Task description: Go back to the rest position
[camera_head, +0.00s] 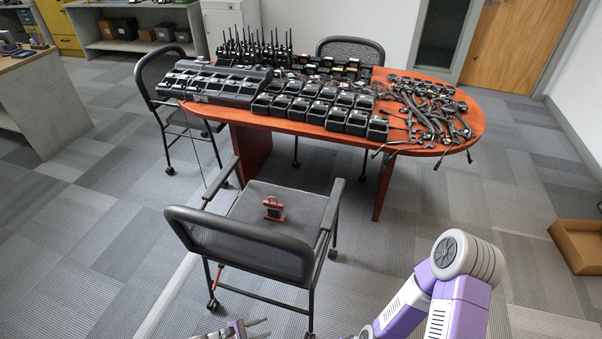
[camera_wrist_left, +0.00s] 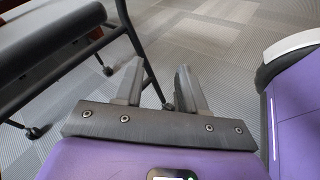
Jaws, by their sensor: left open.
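My left gripper (camera_head: 248,328) shows only in part at the bottom edge of the head view, low in front of the near chair. A purple and white arm link of mine stands at the lower right of the head view. My right gripper is out of view.
The near chair (camera_head: 245,238) bears a small red and black object (camera_head: 273,208) on its seat. The oval table (camera_head: 300,128) behind it holds radios, chargers and cables. A cardboard box (camera_head: 582,245) lies at the right. The floor (camera_head: 110,235) at the left is clear.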

